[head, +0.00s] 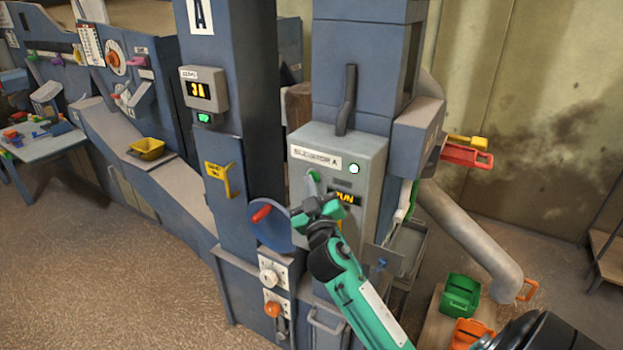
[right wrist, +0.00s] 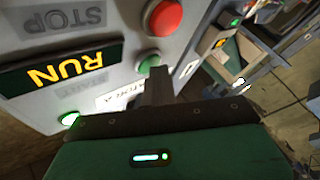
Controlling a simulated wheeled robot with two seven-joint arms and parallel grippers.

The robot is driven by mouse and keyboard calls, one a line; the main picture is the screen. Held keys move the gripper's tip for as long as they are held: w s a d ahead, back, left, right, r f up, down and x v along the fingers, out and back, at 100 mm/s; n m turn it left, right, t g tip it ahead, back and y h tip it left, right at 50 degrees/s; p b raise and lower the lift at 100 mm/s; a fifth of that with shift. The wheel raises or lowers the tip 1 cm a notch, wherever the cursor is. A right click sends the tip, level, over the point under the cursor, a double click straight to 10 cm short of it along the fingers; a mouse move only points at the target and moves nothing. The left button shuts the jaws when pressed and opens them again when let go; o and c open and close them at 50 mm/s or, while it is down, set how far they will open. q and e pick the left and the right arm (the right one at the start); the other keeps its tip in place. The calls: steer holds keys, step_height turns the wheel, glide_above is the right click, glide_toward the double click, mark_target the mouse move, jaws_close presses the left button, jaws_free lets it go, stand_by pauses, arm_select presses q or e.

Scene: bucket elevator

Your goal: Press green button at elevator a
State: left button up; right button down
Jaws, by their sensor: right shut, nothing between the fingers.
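The grey control box labelled ELEVATOR A (head: 375,160) is on the blue elevator column in the middle of the head view. Its green button (head: 313,176) is just above my right gripper (head: 314,206). In the right wrist view the green button (right wrist: 149,64) is beside the tip of the shut fingers (right wrist: 157,78); I cannot tell whether they touch. A red button (right wrist: 163,17) is beside it there. The display (head: 348,198) reads RUN, also in the wrist view (right wrist: 60,68). A lamp (head: 354,169) glows pale green. My left gripper is out of view.
A blue disc with a red handle (head: 261,214) is left of my right gripper. A second column with a small display (head: 201,90) stands left. A grey pipe (head: 470,235) and green (head: 460,295) and orange buckets (head: 470,333) are at right. Open floor (head: 100,270) lies left.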

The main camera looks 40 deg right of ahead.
steer(key=shift+s+a, duration=0.35)
steer(key=shift+a, duration=0.4)
steer(key=shift+a+f, duration=0.1)
steer(key=shift+s+a+b, duration=0.2)
steer(key=shift+s+a, duration=0.1)
steer(key=shift+a, duration=0.45)
steer(key=shift+s+a+b, duration=0.25)
steer(key=shift+s+a, duration=0.1)
steer(key=shift+a, duration=0.4)
steer(key=shift+s+a+b, duration=0.2)
steer(key=shift+s+a, duration=0.1)
steer(key=shift+a, duration=0.45)
